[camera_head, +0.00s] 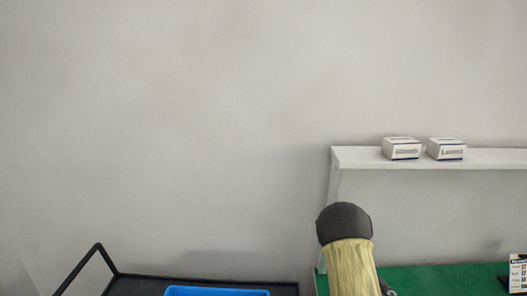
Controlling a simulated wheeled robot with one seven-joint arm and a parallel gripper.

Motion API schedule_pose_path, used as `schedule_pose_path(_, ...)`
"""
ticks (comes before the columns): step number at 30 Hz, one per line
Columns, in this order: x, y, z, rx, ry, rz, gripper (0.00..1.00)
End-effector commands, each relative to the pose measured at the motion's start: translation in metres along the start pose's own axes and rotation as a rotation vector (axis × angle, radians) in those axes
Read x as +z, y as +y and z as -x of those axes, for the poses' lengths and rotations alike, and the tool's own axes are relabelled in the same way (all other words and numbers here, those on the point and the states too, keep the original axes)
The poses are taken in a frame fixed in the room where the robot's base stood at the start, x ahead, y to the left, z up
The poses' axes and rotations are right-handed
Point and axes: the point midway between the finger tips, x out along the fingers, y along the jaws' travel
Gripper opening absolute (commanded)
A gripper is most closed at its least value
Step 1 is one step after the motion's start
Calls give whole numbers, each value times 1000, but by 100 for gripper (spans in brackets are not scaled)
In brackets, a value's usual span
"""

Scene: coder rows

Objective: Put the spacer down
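No spacer can be made out in the head view. My gripper is out of view, so whether it holds anything is hidden. Part of my arm, a dark rounded joint above a pale yellow link, rises from the bottom edge right of the middle, in front of the green work surface (437,280).
A white shelf (480,160) above the green surface carries two small white boxes (401,148) (446,149). A small printed calendar or card (517,272) stands at the far right. At lower left, a black-framed cart (135,284) holds a blue tray (215,291).

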Motion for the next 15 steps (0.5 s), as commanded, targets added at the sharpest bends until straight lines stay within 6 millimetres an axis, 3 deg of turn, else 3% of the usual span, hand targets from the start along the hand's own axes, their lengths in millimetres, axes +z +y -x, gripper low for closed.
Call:
schedule_pose_path(8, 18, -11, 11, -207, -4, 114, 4)
schedule_pose_path(15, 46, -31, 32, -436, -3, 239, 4)
